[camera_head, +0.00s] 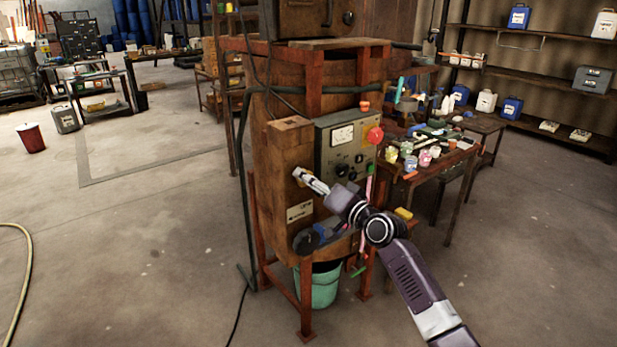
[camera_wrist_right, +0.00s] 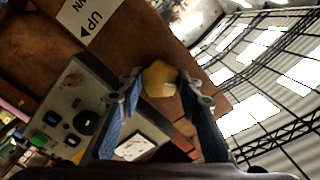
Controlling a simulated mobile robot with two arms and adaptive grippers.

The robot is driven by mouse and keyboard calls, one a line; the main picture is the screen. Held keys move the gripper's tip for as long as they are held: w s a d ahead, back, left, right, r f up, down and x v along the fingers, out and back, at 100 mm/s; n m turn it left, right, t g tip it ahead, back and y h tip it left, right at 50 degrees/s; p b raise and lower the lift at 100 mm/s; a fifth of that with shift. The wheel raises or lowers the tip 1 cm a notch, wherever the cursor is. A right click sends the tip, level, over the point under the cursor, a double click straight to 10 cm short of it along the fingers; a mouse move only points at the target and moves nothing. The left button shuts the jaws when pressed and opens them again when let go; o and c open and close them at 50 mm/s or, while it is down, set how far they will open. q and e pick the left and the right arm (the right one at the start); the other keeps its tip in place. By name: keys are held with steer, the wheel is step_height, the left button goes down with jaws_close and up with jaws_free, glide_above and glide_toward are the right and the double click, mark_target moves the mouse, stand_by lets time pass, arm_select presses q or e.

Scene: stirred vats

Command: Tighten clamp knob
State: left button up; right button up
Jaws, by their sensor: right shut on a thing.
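The clamp knob (camera_wrist_right: 159,78) is a yellow, faceted knob on the brown face of the vat's box, seen in the wrist view. My right gripper (camera_head: 303,178) reaches the front of the brown box (camera_head: 284,154) in the head view. Its two blue-padded fingers stand on either side of the knob in the wrist view and are shut on it. In the head view the knob is not clearly visible at the gripper's tips. My left gripper is in neither view.
A grey control panel (camera_head: 338,142) with a red button (camera_head: 375,135) sits right of the box. An UP/DOWN label (camera_wrist_right: 88,22) is near the knob. A green bucket (camera_head: 318,287) stands below. A cluttered table (camera_head: 452,160) is at right. Open floor lies left.

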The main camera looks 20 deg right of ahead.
steer(key=shift+m+p, duration=1.35)
steer(key=shift+m, duration=2.15)
steer(key=o, duration=1.2)
steer(key=shift+c, duration=0.2)
steer(key=v, duration=1.2)
steer(key=shift+f, duration=0.1)
